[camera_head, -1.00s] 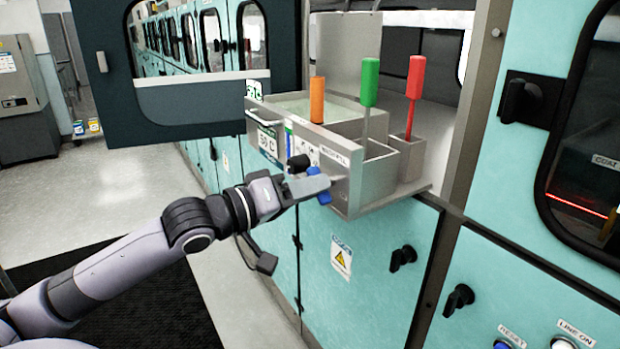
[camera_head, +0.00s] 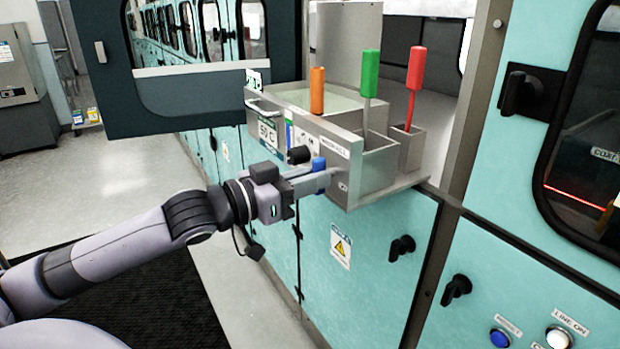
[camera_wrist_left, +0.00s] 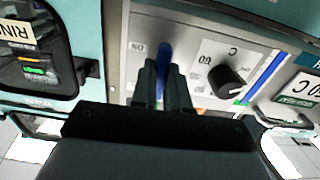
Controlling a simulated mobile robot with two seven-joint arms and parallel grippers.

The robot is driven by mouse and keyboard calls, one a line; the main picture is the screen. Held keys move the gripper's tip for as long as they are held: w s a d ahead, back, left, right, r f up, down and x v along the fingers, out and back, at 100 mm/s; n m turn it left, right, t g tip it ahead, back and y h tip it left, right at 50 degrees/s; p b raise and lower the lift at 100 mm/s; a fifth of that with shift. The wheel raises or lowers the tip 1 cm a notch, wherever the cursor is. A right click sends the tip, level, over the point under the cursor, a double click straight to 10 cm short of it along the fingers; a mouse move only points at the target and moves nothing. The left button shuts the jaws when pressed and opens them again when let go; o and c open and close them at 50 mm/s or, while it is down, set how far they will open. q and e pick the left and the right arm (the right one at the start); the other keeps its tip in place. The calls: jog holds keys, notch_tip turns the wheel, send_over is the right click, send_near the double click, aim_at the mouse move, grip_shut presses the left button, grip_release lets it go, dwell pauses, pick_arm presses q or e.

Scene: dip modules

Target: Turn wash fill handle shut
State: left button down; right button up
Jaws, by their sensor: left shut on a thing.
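The blue wash fill handle (camera_head: 318,163) sits on the steel front panel of the wash tank, below the "WASH FILL" label (camera_head: 335,147). My left gripper (camera_head: 322,181) reaches it from the left and is shut on it. In the left wrist view the blue handle (camera_wrist_left: 165,53) shows between and just beyond the two dark fingers (camera_wrist_left: 163,78), against the panel. The fingers hide part of the handle. An "ON" mark (camera_wrist_left: 138,47) is beside it in that view. My right gripper is in neither current view.
A black knob (camera_head: 298,155) is close by on the same panel; it also shows in the wrist view (camera_wrist_left: 228,80). A dark framed door (camera_head: 200,105) hangs open at the left.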

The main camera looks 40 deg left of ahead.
pick_arm(q)
jog(key=shift+m, duration=0.3)
jog(key=c, duration=1.1)
grip_release()
jog(key=shift+v, duration=3.55)
